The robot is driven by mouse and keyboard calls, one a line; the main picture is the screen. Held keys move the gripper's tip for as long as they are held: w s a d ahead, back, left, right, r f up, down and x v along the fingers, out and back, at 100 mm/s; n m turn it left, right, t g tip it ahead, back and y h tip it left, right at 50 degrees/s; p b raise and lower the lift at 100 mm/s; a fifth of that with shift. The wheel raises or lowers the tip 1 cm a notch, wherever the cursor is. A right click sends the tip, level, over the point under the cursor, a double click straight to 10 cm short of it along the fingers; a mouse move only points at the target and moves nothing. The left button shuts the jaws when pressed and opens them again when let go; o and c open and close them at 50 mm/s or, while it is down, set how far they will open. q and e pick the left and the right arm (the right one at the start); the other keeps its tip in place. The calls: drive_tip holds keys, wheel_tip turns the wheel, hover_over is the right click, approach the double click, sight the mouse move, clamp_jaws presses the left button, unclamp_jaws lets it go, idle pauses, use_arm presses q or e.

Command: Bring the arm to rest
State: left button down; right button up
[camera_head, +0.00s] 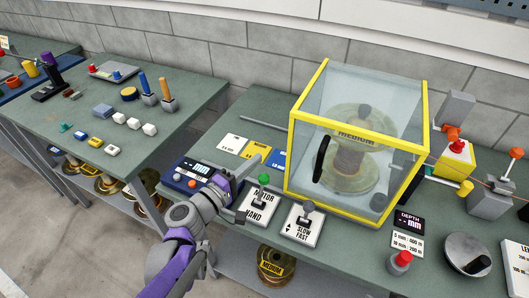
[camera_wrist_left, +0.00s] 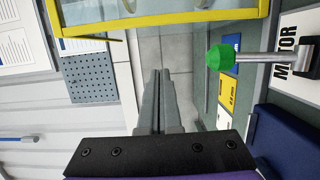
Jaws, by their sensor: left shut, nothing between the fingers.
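My left arm, grey and purple, comes in from the bottom left of the head view. Its gripper (camera_head: 257,160) is above the bench's front part, left of the yellow-framed clear box and just behind the green-knobbed motor lever (camera_head: 265,180). In the left wrist view the two grey fingers (camera_wrist_left: 158,73) lie together, with nothing between them. The green knob (camera_wrist_left: 219,57) shows to the right of the fingers, apart from them. My right gripper is not in view.
The yellow-framed box (camera_head: 428,115) encloses a large spool (camera_head: 350,160). A slow/fast switch plate (camera_head: 287,229) stands in front. A blue display box (camera_head: 190,183) is left of the gripper. A red button (camera_head: 402,260) is at right. A second bench (camera_head: 65,105) with small parts stands left.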

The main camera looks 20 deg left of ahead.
use_arm(q)
drive_tip(key=s+d+f+m+g, duration=0.7)
drive_tip(key=s+d+f+m, duration=0.1)
drive_tip(key=shift+s+f+h, duration=0.15)
drive_tip(key=shift+f+h, duration=0.05)
drive_tip(key=shift+h, duration=0.1)
drive_tip(key=s+a+f+m+g+y, duration=0.4)
drive_tip(key=s+a+f+m+y, duration=0.1)
drive_tip(key=s, duration=0.5)
drive_tip(key=shift+a+f+m+g+y, duration=0.2)
drive_tip(key=shift+f+m+g+y, duration=0.1)
drive_tip(key=shift+m+y, duration=0.35)
